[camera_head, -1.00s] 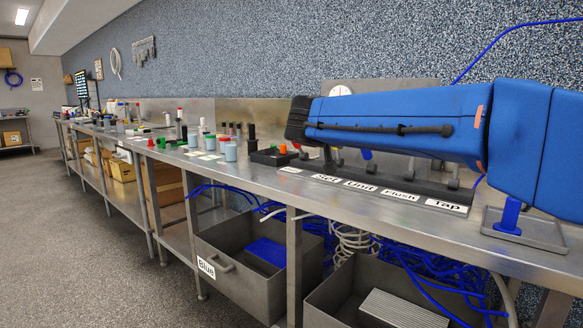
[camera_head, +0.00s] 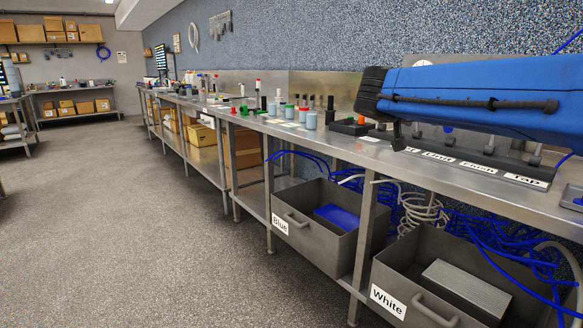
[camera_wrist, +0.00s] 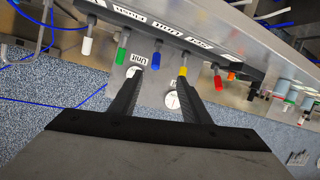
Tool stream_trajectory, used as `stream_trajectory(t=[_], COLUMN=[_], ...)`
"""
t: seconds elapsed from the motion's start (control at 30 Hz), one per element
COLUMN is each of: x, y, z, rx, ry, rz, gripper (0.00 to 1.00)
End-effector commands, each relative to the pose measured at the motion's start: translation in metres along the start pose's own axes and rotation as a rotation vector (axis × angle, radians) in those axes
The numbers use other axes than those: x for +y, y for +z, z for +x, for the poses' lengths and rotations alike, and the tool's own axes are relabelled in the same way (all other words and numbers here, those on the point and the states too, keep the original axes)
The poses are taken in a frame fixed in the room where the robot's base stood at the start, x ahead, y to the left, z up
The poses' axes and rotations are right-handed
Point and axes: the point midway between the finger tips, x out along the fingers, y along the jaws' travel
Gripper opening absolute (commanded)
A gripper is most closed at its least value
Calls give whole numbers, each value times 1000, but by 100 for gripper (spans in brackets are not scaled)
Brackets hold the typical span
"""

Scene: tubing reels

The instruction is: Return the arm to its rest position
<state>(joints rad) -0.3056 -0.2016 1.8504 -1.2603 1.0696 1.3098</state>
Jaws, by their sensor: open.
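My gripper (camera_wrist: 158,78) is open in the wrist view, with two black fingers apart and nothing held between them. Past the fingertips is a rack with coloured ends: white, green, blue (camera_wrist: 156,59), yellow and red (camera_wrist: 218,83). Whether the fingers touch the rack cannot be told. In the head view my blue arm stretches in from the right above the bench, its black end (camera_head: 371,92) pointing left. The arm hides part of the rack and the wall behind.
A long steel bench (camera_head: 340,151) runs along the speckled wall, with bottles and small parts on it. Below are a bin marked Blue (camera_head: 342,247), a bin marked White (camera_head: 398,268) and blue tubing (camera_head: 480,238). Open floor (camera_head: 120,240) lies to the left.

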Motion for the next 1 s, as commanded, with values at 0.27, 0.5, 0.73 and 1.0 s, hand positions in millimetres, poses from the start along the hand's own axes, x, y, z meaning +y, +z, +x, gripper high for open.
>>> stream_trajectory(t=[0.27,0.5,0.73,1.0], x=[16,40,71,119], y=[23,62,122,247], z=[-1,-6,-19,-62], rx=[-56,-150,-284,-523], ry=[-5,-22,-66,-221], rz=[-33,-88,-162,-280], gripper=[43,43,43,43])
